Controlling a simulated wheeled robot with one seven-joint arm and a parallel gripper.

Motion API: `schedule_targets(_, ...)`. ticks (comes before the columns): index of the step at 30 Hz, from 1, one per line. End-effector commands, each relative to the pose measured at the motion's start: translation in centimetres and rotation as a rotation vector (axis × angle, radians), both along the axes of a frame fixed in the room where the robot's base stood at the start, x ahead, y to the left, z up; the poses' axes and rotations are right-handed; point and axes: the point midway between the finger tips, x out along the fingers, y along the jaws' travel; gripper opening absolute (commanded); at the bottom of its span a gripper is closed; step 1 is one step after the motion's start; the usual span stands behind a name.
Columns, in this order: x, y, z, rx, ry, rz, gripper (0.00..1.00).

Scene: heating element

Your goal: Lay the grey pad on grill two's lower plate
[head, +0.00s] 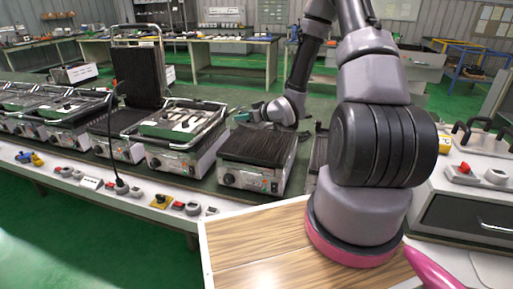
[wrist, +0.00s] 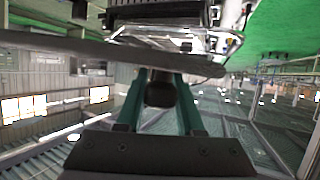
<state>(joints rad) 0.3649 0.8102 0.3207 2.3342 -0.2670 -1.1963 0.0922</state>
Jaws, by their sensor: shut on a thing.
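My gripper (head: 246,116) is at the end of my arm, above the back left edge of a grill with a bare black ribbed plate (head: 258,146). In the wrist view my teal fingers (wrist: 160,82) are closed on a flat grey slab, the grey pad (wrist: 60,54), which spans much of the picture. In the head view the pad is too small to make out clearly. Another grill has a raised ribbed lid (head: 139,77) and a dark lower plate (head: 117,122). No number is readable, so I cannot tell which is grill two.
A grill with a metal handle frame (head: 186,128) stands left of the bare-plate grill. More grills line the bench to the left. A white ledge with switches (head: 120,188) runs along the front. A wood-topped surface (head: 262,240) is near my base.

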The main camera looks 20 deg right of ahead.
Motion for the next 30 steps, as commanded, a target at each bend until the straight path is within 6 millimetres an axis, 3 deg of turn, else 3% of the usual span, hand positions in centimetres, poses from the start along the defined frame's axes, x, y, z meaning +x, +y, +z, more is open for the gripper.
schedule_targets(6, -0.3, 1.4, -2.6, -0.014, -0.010, 0.237, 0.00)
schedule_targets(12, -1.0, 1.7, -4.2, -0.019, -0.018, 0.369, 0.00)
schedule_targets(17, -1.2, 1.8, -5.3, -0.021, -0.019, 0.409, 0.00)
schedule_targets(24, -1.3, 1.9, -9.5, -0.020, -0.019, 0.412, 0.00)
schedule_targets(30, -1.3, 1.8, -11.0, -0.020, -0.020, 0.411, 0.00)
